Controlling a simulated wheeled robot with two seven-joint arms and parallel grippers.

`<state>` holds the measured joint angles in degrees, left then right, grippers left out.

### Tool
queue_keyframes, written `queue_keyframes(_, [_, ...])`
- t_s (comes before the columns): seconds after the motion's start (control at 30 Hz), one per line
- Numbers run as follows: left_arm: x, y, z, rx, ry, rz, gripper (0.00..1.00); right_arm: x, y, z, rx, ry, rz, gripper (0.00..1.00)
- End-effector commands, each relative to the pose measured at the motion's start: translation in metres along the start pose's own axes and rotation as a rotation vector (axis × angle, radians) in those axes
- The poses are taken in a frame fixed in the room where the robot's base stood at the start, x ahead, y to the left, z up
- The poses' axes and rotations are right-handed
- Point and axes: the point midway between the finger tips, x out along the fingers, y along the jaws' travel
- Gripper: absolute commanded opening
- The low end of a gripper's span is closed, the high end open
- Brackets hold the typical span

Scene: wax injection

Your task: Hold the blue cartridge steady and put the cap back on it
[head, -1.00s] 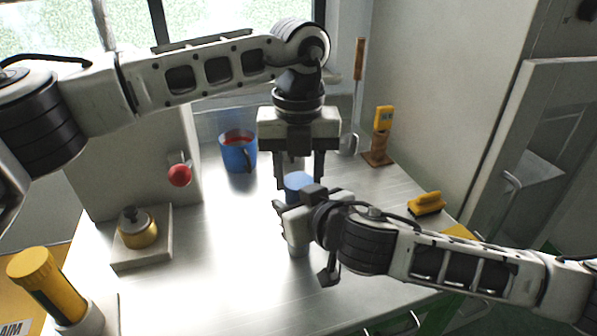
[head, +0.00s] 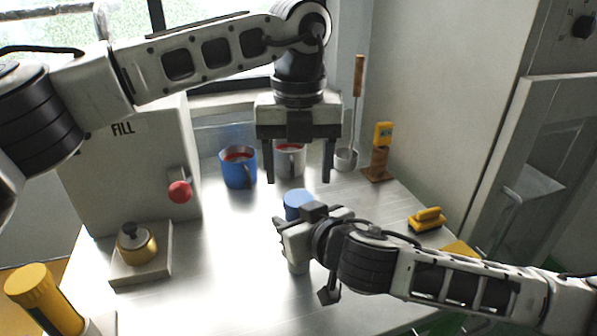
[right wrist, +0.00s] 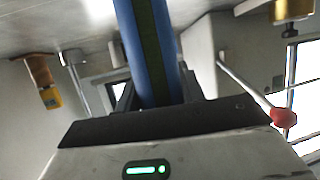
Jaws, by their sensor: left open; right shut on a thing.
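The blue cartridge stands upright on the metal counter; its round blue cap (head: 298,200) shows at its top and appears seated on it. My right gripper (head: 291,238) is shut around the cartridge below the cap and hides most of its body. In the right wrist view the blue tube with a dark stripe (right wrist: 150,50) runs up from between the fingers of my right gripper (right wrist: 155,95). My left gripper (head: 298,178) is open and empty, fingers pointing down, just above the cap and apart from it.
A blue mug (head: 233,174) and a grey mug (head: 289,160), both with red contents, stand behind. A fill machine with a red knob (head: 180,192) and a brass pot (head: 137,246) are left. A yellow cartridge (head: 42,300) is front left. A yellow brush (head: 427,219) lies right.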

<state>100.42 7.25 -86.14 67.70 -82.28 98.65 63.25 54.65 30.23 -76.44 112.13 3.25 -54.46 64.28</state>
Motion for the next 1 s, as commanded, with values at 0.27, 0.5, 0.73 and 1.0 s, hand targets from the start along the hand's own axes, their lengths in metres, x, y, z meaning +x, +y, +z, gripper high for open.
queue_keyframes(0.27, [-0.021,-0.002,0.0,-0.161,-0.001,-0.003,0.64,0.0,0.0,0.0,0.0,0.001,0.0,0.0])
queue_keyframes(0.5, [-0.035,0.0,0.0,-0.285,0.001,0.001,0.64,0.0,0.0,0.0,0.0,0.001,0.0,0.0])
queue_keyframes(0.73, [-0.033,0.0,0.0,-0.283,0.001,0.001,0.64,0.0,0.0,0.0,0.0,0.001,0.0,0.0])
queue_keyframes(1.0, [-0.001,0.0,0.0,-0.283,0.003,0.002,0.64,0.0,0.0,0.0,0.0,0.001,0.0,0.0])
